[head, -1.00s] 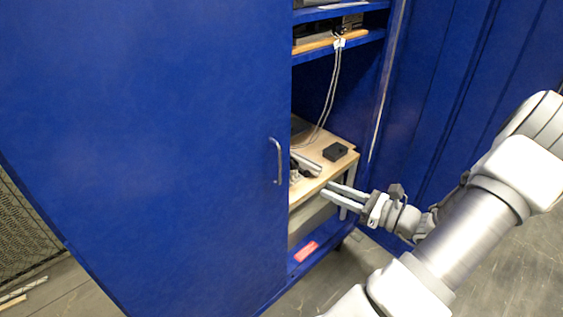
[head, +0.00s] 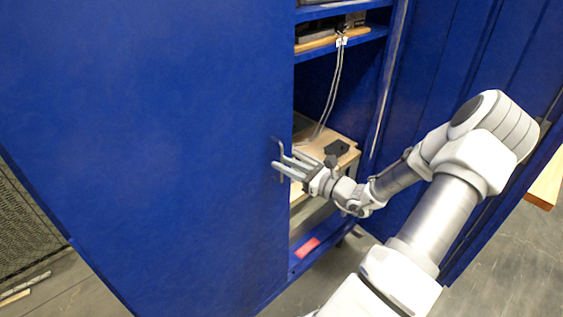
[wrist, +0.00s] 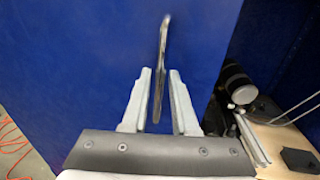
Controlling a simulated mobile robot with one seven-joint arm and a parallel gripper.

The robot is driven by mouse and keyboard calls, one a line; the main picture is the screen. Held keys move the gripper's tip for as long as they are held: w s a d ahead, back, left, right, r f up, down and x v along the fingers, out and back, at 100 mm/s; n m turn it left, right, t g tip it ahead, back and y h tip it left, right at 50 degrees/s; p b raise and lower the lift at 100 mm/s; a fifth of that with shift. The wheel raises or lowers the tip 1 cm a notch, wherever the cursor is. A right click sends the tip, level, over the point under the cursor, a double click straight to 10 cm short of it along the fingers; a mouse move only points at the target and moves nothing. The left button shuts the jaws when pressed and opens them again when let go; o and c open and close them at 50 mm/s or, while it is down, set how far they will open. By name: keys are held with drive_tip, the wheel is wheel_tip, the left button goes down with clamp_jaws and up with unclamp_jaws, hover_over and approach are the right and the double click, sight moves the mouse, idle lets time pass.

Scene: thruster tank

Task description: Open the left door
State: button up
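The left door (head: 170,150) is a large blue panel filling the left of the head view. Its metal bar handle (head: 276,150) stands upright near the door's right edge, partly hidden by my fingers. My gripper (head: 283,166) is at the handle, with its fingers pointing at the door. In the wrist view the handle (wrist: 162,62) runs down between the two open fingers (wrist: 160,98), with a gap visible on the right side. The fingers are not closed on it. The blue door (wrist: 95,50) lies behind.
Right of the door the cabinet is open, showing shelves with cables (head: 333,90) and a wooden surface (head: 345,150) holding a small black box (head: 338,147). Another blue panel (head: 430,70) stands at the right. Grey floor (head: 490,250) is clear at lower right.

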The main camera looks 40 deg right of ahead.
drive_tip(key=shift+w+a, duration=0.15)
drive_tip(key=shift+w, duration=0.45)
clamp_jaws()
idle(1.1)
